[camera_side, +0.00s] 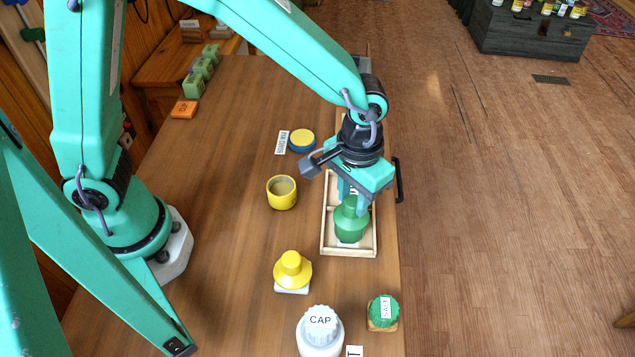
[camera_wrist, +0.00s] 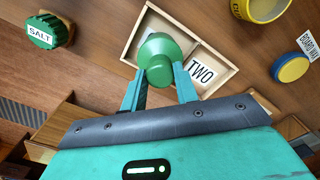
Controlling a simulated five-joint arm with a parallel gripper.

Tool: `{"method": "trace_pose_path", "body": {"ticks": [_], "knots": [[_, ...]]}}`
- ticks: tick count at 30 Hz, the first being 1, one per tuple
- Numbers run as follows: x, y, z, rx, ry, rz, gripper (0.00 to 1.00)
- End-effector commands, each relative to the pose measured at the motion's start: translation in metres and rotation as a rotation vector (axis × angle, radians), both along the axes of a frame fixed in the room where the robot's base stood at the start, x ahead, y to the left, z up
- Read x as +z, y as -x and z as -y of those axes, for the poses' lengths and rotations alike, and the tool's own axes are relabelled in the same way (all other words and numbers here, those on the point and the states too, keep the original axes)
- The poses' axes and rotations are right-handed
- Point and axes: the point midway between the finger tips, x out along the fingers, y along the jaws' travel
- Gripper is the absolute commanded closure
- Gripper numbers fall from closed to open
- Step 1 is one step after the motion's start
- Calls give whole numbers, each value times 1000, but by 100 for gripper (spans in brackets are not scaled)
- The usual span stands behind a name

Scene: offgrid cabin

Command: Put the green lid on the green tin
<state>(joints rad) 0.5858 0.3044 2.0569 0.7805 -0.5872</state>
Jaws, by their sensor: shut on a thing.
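My gripper (camera_side: 352,193) points down over the light wooden tray (camera_side: 328,215). It is shut on the narrow knob of the green lid (camera_side: 350,222). In the wrist view the fingers (camera_wrist: 159,84) straddle the knob, and the wider body of the green lid (camera_wrist: 160,46) lies beyond it. The lid is over the near compartment of the tray, with a bit of white below it. I cannot tell whether it touches what is below. No separate green tin can be made out; it may be hidden under the lid.
An open yellow tin (camera_side: 282,193) and a yellow knobbed lid (camera_side: 292,268) stand left of the tray. A blue-and-yellow wax tin (camera_side: 302,141) is farther back. A white CAP jar (camera_side: 320,333) and green-topped SALT jar (camera_side: 383,312) stand in front. The table's right edge is close.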

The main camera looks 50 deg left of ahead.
Motion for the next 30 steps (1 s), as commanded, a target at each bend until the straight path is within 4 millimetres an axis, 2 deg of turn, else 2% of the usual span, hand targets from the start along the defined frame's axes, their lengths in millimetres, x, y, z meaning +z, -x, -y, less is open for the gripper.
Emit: {"method": "trace_pose_path", "body": {"ticks": [8, 9, 12, 18, 22, 30], "knots": [[-2, 0, 0, 0, 0, -1, 96], [-2, 0, 0, 0, 0, 0, 62], [-2, 0, 0, 0, 0, 0, 45], [-2, 0, 0, 0, 0, 0, 45], [-2, 0, 0, 0, 0, 0, 19], [-2, 0, 0, 0, 0, 0, 19]]}}
